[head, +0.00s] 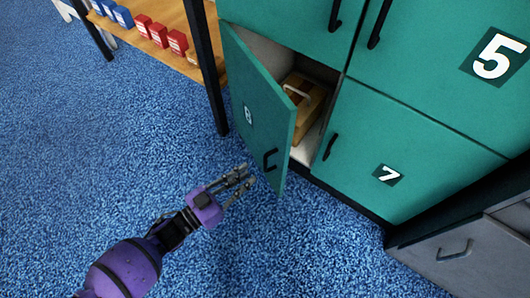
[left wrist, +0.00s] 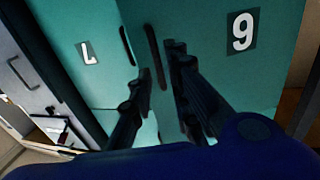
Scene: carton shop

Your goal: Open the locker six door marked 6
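The teal locker six door (head: 262,90) stands partly open, swung out toward the floor in front. Its marking shows at a slant in the head view, and the 6 (left wrist: 243,32) appears upside down in the left wrist view. Its black handle (head: 270,160) is near the free edge; it also shows in the left wrist view (left wrist: 153,50). My left gripper (head: 246,175) is just left of the handle, its fingers apart and pointing toward the door. In the left wrist view the open fingers (left wrist: 160,65) are close to the handle; contact is unclear. My right gripper is out of view.
Inside the locker is a wooden box (head: 302,101) with a pale handle. Locker 7 (head: 365,140) is shut at the right, locker 5 (head: 440,50) above it. A grey drawer unit (head: 465,250) stands lower right, a wooden shelf (head: 185,68) at the left. Blue floor (head: 100,130) is clear.

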